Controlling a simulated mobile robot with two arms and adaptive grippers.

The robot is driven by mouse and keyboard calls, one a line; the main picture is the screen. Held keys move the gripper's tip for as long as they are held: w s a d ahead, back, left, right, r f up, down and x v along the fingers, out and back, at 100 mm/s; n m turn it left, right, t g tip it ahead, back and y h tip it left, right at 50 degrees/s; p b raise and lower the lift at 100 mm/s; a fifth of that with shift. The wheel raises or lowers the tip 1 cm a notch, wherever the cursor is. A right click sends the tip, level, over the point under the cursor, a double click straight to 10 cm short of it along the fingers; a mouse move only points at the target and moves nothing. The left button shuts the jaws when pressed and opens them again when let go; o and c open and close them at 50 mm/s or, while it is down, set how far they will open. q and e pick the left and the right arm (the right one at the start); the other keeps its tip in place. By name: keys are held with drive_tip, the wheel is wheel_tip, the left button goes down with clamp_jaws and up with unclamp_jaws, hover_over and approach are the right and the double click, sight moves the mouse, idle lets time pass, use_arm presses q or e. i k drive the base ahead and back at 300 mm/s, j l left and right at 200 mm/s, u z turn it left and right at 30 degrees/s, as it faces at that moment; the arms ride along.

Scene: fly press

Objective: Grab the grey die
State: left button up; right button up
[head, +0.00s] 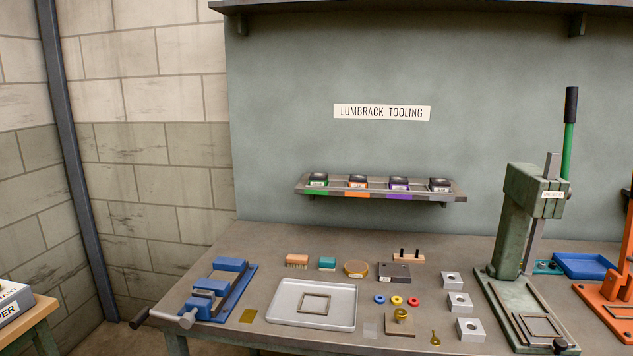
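Several small dark dies sit in a row on a wall rack (330,191) under the "LUMBRACK TOOLING" sign. The rack front has green, orange and purple bands, with a grey stretch at the right. The rightmost die (439,185) sits above that grey stretch and looks like the grey die; its label is too small to read. To its left are the purple-marked die (398,184), the orange-marked die (357,182) and the green-marked die (317,180). Neither of my grippers is in view.
The bench (225,260) below holds a blue vise (220,290), a metal tray (285,296) with a square frame, a dark grey block (394,273), pale holed blocks (459,302) and small rings. A green press (522,220) stands right of the rack. Air before the rack is clear.

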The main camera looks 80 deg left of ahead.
sight(442, 185)
drive_tip(key=u, duration=2.3)
